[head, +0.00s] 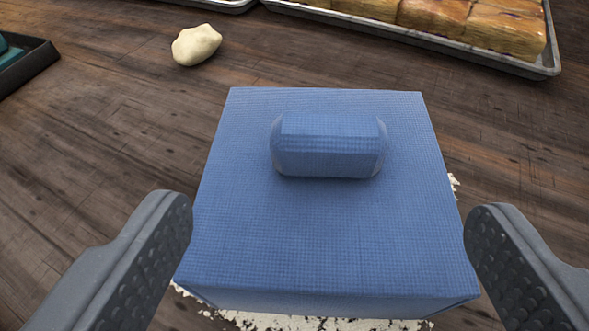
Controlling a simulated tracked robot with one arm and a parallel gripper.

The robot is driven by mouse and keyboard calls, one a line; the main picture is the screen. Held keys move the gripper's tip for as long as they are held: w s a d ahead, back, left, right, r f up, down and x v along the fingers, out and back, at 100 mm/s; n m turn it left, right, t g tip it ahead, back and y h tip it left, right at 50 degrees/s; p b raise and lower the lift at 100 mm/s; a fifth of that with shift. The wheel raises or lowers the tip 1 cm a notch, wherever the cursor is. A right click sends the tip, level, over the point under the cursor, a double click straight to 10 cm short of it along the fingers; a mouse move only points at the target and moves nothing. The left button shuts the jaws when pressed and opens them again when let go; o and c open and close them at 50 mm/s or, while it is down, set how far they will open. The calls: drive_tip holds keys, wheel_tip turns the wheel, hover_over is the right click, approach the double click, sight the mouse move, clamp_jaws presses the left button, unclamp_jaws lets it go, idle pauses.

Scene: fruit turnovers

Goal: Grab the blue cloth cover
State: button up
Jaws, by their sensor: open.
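The blue cloth cover (320,235) is a box-like shape with a woven texture, in the middle of the head view. A raised blue handle-like block (328,147) sits on its top. My gripper (328,225) is open, with one grey studded finger at the left of the cover and one at the right. No hold on the cover shows. What lies under the cover is hidden, except for a pale, crumbly white patch (290,322) at its near edge.
A lump of pale dough (196,45) lies on the dark wooden table (110,130) behind the cover to the left. A metal tray (545,66) of golden pastries (508,28) stands at the back right. A dark tray (30,62) with teal items is at the left edge.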

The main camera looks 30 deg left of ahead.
sight(331, 133)
drive_tip(key=b+x, duration=0.1)
drive_tip(key=x, duration=0.5)
drive_tip(key=shift+f, duration=0.2)
drive_tip(key=shift+b+x, duration=0.4)
drive_tip(key=shift+x, duration=2.35)
drive_tip(key=shift+w+d, duration=0.1)
drive_tip(key=shift+d, duration=0.1)
drive_tip(key=shift+r, duration=0.1)
drive_tip(key=c, duration=1.2)
drive_tip(key=shift+r, duration=0.1)
